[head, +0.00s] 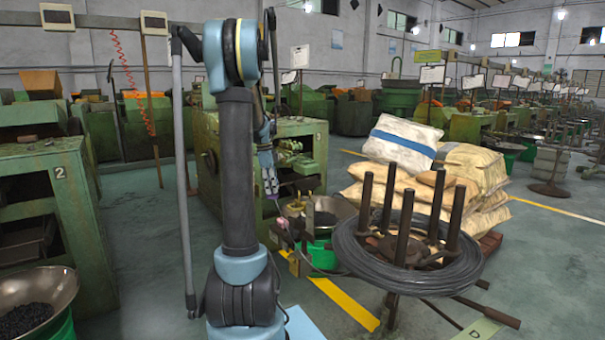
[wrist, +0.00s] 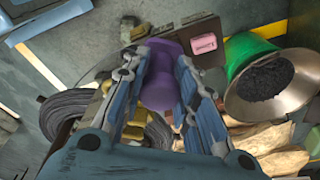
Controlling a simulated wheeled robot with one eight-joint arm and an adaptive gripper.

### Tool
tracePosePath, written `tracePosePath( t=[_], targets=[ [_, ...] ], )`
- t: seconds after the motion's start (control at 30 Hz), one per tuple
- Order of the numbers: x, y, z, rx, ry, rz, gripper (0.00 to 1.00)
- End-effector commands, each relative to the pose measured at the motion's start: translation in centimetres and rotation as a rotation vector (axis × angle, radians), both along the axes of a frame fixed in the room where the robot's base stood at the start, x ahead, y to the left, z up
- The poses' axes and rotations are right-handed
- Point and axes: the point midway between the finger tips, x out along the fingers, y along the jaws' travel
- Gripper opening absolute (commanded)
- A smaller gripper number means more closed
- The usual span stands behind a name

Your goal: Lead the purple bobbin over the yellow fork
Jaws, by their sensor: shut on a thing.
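The purple bobbin (wrist: 158,84) is between the two blue-and-black fingers of my gripper (wrist: 163,62), which is shut on it. In the head view the bobbin (head: 270,184) shows small and purple at the lower end of my gripper (head: 267,166), in the air. Yellow upright parts, apparently the fork (head: 283,203), stand lower and slightly to the right. In the wrist view, yellow parts of the fork (wrist: 134,129) show near the left finger, partly hidden by my gripper. I cannot tell the exact gap between bobbin and fork.
A pink block (wrist: 203,44) sits on a brown board (wrist: 178,35) by the fork. A green-based bowl of dark pieces (wrist: 267,82) is beside it. A wire coil (head: 350,250) on a stand with upright posts and stacked sacks (head: 405,143) stand to the right.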

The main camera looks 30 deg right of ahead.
Motion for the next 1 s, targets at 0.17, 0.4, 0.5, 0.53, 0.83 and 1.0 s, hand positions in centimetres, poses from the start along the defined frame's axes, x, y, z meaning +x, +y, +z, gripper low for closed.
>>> tracePosePath(
  t=[0.17,0.4,0.5,0.53,0.83,1.0],
  targets=[
    [-5.6,-4.2,3.9,0.0,0.0,-0.424,0.0],
    [-11.1,-7.1,7.4,0.0,0.0,-0.832,0.0],
    [-12.2,-7.6,8.1,-0.001,-0.001,-0.915,0.0],
    [-12.4,-7.7,8.3,-0.001,-0.001,-0.931,0.0],
    [-11.9,-8.4,8.0,-0.001,-0.001,-0.962,0.0],
    [-10.9,-9.1,7.3,-0.001,-0.001,-0.96,0.0]
  ],
)
